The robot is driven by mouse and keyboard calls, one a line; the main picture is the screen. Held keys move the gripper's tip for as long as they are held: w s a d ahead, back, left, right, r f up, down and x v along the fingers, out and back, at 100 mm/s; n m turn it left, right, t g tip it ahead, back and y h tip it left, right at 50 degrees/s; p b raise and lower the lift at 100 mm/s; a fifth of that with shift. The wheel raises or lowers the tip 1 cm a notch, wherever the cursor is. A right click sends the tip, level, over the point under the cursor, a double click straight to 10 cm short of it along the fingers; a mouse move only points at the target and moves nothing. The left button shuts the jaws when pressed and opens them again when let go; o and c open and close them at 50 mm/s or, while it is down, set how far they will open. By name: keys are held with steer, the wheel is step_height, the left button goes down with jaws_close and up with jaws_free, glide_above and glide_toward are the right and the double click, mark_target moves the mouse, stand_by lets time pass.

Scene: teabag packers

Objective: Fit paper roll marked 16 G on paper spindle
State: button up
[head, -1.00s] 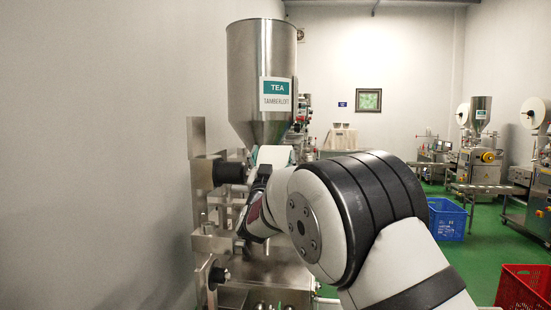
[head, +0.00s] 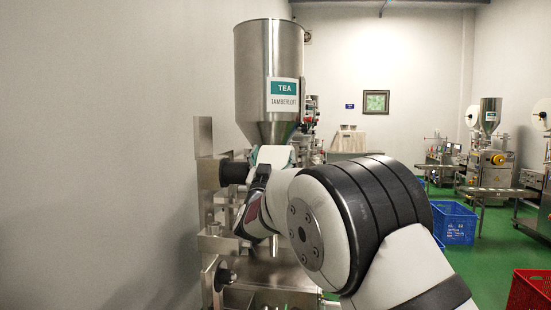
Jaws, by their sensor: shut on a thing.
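My gripper (head: 257,188) is partly hidden behind my own arm, in front of the tea machine. A white piece (head: 274,154) with a teal edge shows just above it, below the hopper; it looks like the paper roll. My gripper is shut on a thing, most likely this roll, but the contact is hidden. No 16 G mark can be read. A black cylinder (head: 234,172), perhaps the paper spindle or its hub, sticks out from an upright steel bracket left of my gripper. Whether roll and spindle touch cannot be seen.
The steel hopper (head: 268,75) with a TEA label stands above the work area. A lower steel bracket (head: 215,278) with a black knob is at front left. A blue crate (head: 453,222) and a red crate (head: 527,292) stand on the green floor at right, near other machines.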

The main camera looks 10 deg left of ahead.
steer(key=a+b, duration=0.5)
steer(key=a, duration=0.6)
steer(key=shift+w+a+r, duration=0.15)
steer(key=shift+a, duration=0.15)
stand_by(4.3)
steer(key=o, duration=1.9)
steer(key=shift+o, duration=0.2)
steer(key=v, duration=1.2)
